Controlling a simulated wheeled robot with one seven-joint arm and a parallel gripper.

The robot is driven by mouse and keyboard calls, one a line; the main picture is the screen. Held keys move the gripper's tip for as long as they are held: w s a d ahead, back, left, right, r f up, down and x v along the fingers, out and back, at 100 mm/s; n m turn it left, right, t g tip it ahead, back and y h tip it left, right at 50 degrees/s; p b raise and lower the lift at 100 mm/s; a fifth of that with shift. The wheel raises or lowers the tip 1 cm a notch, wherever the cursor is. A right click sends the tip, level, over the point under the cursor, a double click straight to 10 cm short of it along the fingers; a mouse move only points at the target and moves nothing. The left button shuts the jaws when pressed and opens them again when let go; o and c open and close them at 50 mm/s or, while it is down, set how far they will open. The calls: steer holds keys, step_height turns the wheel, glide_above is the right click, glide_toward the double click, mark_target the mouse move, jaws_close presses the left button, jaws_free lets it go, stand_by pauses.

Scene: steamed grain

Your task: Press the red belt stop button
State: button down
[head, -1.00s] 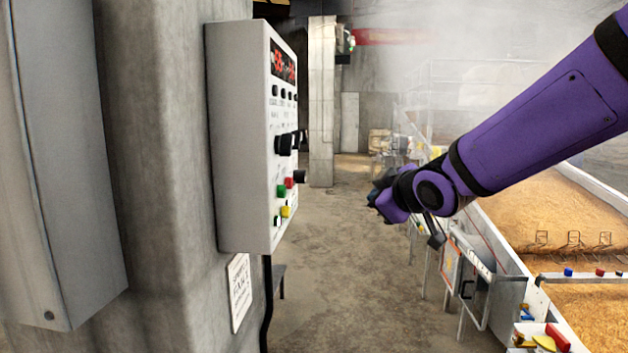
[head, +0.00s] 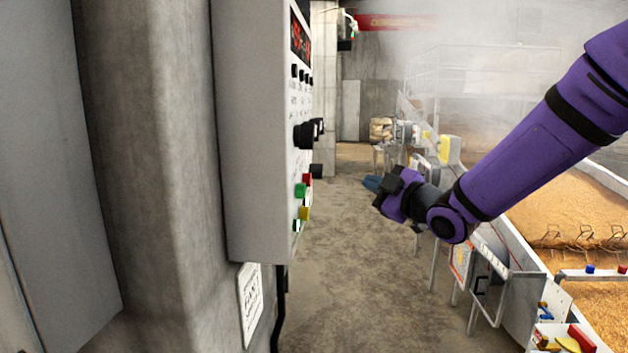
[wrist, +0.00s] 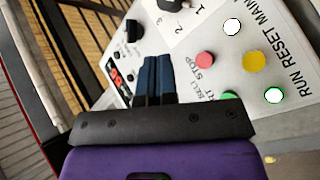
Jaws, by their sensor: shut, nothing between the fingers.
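The red button (head: 307,179) is on the face of a grey control panel (head: 255,120) left of centre in the head view, seen at a steep angle. In the wrist view the red button (wrist: 204,59) stands on the panel beside the word STOP, right of the fingertips. My gripper (head: 371,184) is to the right of the panel in the head view, apart from it. Its dark blue fingers are together and empty, and the gripper also shows in the wrist view (wrist: 158,60).
A green button (head: 300,190) and a yellow button (head: 304,213) sit just below the red one. Black knobs (head: 303,135) stick out above. A grain conveyor bed (head: 590,215) lies to the right. The floor (head: 345,270) between panel and conveyor is clear.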

steer(key=a, duration=0.8)
steer(key=shift+a, duration=0.4)
steer(key=shift+w, duration=0.1)
stand_by(1.9)
steer(key=shift+a, duration=0.45)
steer(key=shift+a, duration=0.5)
stand_by(0.7)
stand_by(0.3)
steer(key=shift+d, duration=0.95)
steer(key=shift+d, duration=2.5)
